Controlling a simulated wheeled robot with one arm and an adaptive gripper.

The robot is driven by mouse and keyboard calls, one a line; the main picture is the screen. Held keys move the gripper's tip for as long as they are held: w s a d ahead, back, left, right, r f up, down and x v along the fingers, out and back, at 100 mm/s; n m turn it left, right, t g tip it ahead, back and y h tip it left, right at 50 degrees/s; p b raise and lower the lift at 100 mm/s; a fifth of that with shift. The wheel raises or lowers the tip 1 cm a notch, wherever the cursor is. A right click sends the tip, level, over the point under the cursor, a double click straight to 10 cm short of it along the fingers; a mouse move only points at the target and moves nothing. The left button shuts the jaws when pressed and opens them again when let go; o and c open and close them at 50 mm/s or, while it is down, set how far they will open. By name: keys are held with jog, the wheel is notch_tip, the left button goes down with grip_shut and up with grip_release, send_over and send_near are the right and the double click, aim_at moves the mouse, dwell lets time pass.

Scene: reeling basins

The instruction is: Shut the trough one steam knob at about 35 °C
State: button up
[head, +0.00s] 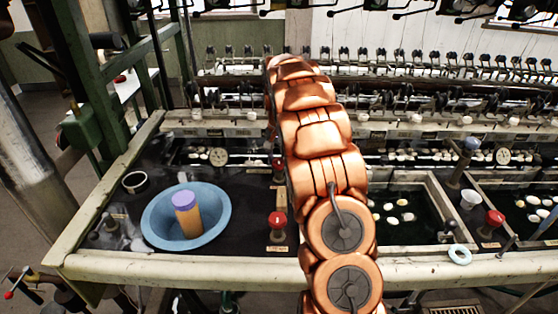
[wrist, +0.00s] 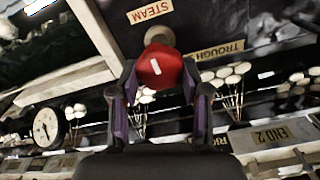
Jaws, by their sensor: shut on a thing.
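In the wrist view a red knob (wrist: 158,66) with a white pointer mark sits between the fingertips of my gripper (wrist: 156,84). The fingers are shut on it from both sides. A STEAM label (wrist: 151,11) and a TROUGH label (wrist: 219,50) lie beside it; the trough number is not legible. A round white dial (wrist: 46,127) stands at the left, its reading too small to tell. In the head view my arm hides the gripper and the held knob. A dial (head: 218,156) shows there at the back of the left bench.
Other red knobs stand at the bench front (head: 277,220) and at the right (head: 493,219). A blue basin (head: 160,240) holds an orange jar with a purple lid (head: 187,214). Dark troughs with white cocoons (head: 395,212) lie right of my arm. A pale ring (head: 460,254) lies on the front rim.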

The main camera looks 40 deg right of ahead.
aim_at(279, 160)
dwell(0.3)
jog(key=o, duration=1.1)
notch_tip(279, 160, up, 12)
dwell(0.3)
